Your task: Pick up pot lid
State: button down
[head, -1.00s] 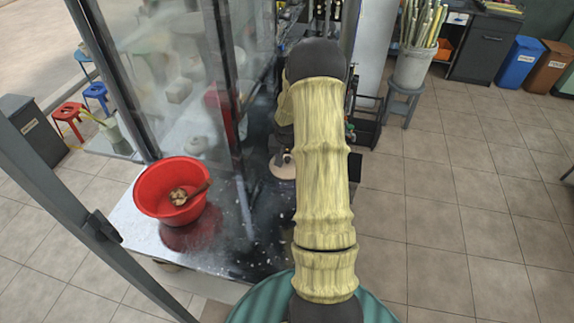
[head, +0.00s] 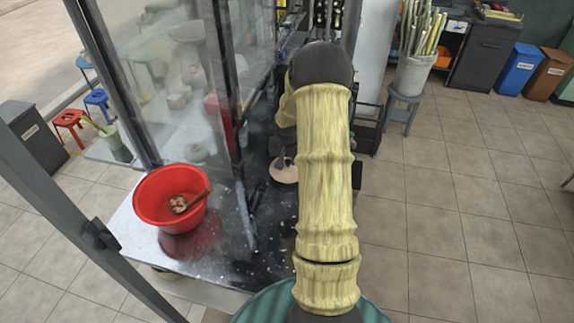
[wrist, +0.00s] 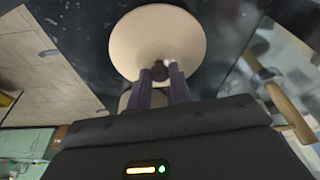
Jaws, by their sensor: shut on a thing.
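The pot lid (wrist: 157,30) is a round, pale beige disc with a dark knob at its middle. It fills the upper middle of the wrist view, in front of the dark counter. My gripper (wrist: 160,76) is shut on the lid's knob, one finger on each side. In the head view the lid (head: 285,174) shows as a small pale disc left of my arm. My gripper's fingers are mostly hidden there behind my arm. Whether the lid touches the counter I cannot tell.
A red bowl (head: 150,197) with a wooden-handled tool stands on the dark speckled counter (head: 225,262) to the left. A glass panel (head: 185,95) rises beside it. A stool (head: 402,108) holds a bucket of canes (head: 413,72). The tiled floor (head: 460,220) at right is clear.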

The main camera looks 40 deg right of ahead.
aim_at(288, 162)
notch_tip(288, 162, up, 16)
jog(key=b, duration=0.2)
dwell(0.5)
